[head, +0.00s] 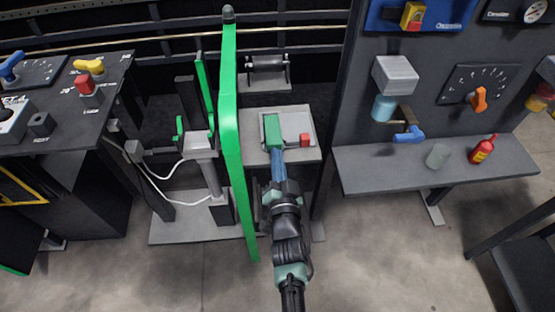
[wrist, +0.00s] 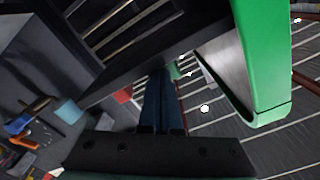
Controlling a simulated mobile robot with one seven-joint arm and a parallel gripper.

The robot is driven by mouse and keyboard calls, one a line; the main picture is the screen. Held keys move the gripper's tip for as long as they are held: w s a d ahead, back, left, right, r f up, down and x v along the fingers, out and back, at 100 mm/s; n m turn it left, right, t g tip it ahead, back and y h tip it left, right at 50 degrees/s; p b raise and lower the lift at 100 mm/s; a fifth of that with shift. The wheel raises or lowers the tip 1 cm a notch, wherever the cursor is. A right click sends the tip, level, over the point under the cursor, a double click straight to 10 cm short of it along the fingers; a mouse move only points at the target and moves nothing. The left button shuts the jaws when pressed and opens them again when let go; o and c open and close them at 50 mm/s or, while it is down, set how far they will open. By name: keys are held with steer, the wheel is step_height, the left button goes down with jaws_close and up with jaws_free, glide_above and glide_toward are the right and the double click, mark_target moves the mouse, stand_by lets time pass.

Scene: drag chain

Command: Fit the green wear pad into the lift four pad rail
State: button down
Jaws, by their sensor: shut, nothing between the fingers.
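A green block (head: 272,131), which looks like the wear pad, sits on a light grey plate (head: 249,122) on a small stand, just right of the tall green upright. My gripper (head: 275,156) has its blue fingers together and empty. In the head view the fingers point at the near end of the green block; I cannot tell whether they touch it. In the wrist view the fingers (wrist: 161,82) are side by side, and a small green patch (wrist: 174,69) shows beyond their tips. I cannot clearly tell which part is the lift four pad rail.
The tall green upright (head: 231,130) stands close left of my arm and fills the right of the wrist view (wrist: 268,60). A red block (head: 305,140) is on the plate's right. A shelf (head: 400,168) holding a red bottle (head: 483,150) is right. A control bench (head: 115,75) is left.

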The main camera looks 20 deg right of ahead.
steer(key=shift+w+d, duration=0.15)
steer(key=shift+w, duration=0.45)
steer(key=shift+w+r, duration=0.15)
steer(key=v, duration=1.5)
steer(key=shift+s+b, duration=0.3)
steer(key=shift+b, duration=0.1)
